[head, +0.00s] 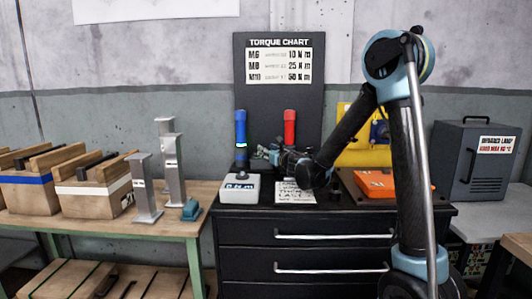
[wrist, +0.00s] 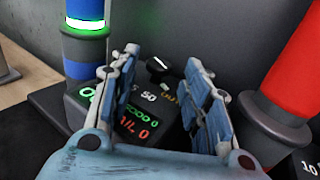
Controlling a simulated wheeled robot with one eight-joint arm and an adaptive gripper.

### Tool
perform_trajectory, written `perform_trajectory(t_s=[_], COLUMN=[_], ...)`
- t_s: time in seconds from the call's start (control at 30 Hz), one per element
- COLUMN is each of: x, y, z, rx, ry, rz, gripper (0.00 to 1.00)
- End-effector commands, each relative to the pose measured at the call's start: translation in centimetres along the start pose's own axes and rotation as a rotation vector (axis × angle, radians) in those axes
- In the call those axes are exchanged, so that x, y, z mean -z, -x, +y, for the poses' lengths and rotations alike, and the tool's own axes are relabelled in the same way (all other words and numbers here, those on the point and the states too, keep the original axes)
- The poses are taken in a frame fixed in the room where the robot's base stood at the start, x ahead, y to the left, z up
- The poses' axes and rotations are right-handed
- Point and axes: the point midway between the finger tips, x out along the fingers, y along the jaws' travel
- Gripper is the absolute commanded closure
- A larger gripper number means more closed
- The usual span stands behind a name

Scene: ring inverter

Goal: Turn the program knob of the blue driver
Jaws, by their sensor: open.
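The blue driver (head: 240,140) stands upright at the back of the black cabinet, left of the red driver (head: 290,130). In the wrist view the blue driver (wrist: 86,45) is at the upper left, with a lit green ring. Beside its base is a dark unit (wrist: 70,112) with green and red digits and a dial scale. The small black program knob (wrist: 158,66) with a white pointer line shows between my fingertips. My gripper (wrist: 163,62) is open, its fingers on either side of the knob; I cannot tell if they touch it. My gripper (head: 270,152) hides the knob in the head view.
The red driver (wrist: 305,70) stands close to the right finger in the wrist view. A white-grey box (head: 240,190) and an orange case (head: 378,184) sit on the cabinet top (head: 340,213). The torque chart board (head: 279,80) stands behind the drivers.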

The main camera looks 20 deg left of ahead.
Motion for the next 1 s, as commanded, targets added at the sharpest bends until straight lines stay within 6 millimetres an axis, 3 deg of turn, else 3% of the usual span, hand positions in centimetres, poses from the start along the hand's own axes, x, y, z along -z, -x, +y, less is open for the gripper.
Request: perform_trajectory(t_s=[0.2,0.57,0.73,1.0], x=[0.0,0.0,0.0,0.0], y=[-2.0,-2.3,-2.3,-2.3], z=[0.0,-0.1,-0.2,-0.1], rx=[0.000,0.002,0.002,0.023], ry=[0.000,0.000,0.000,-0.001], rz=[0.000,0.000,0.000,0.003], gripper=[0.56,0.56,0.95,0.96])
